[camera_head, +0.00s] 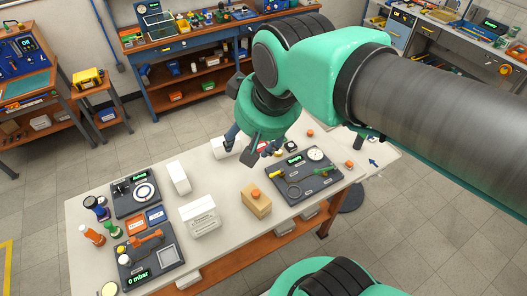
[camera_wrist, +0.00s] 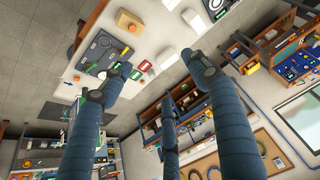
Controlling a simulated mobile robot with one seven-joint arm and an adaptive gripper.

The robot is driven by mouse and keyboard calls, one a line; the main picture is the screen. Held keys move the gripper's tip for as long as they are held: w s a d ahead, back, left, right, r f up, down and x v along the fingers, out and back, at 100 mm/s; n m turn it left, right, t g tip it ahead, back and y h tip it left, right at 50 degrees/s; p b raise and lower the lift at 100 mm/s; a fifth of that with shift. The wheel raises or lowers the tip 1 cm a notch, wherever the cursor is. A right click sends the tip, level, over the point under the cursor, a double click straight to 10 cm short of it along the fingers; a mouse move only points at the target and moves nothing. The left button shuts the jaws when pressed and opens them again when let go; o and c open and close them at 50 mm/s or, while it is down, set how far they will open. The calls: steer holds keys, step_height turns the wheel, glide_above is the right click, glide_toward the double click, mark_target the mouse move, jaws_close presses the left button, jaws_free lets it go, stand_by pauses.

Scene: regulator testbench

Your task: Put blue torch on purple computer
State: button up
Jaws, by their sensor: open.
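A dark blue upright object (camera_head: 96,207) stands at the left edge of the white table; it may be the blue torch, but it is too small to be sure. A small blue item (camera_head: 374,162) lies at the table's right end, and I cannot tell what it is. I cannot make out a purple computer in either view. My gripper (camera_head: 255,148) is over the back middle of the table, well to the right of the dark blue object. In the wrist view its blue fingers (camera_wrist: 157,72) are spread apart with nothing held between them.
The white table (camera_head: 226,183) carries a gauge panel (camera_head: 305,178), a tan block with an orange button (camera_head: 257,203), white boxes (camera_head: 200,214), a dial panel (camera_head: 136,197) and a "0 mbar" panel (camera_head: 150,255). An orange object (camera_head: 91,235) stands at the left. Workbenches line the walls.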

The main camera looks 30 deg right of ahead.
steer(key=s, duration=0.1)
steer(key=s+d+f, duration=0.1)
steer(key=s, duration=0.1)
steer(key=s+f, duration=0.1)
steer(key=shift+s+d+f, duration=0.15)
steer(key=shift+s+d, duration=0.05)
step_height(320, 180, down, 17)
steer(key=b, duration=1.6)
steer(key=shift+b, duration=0.35)
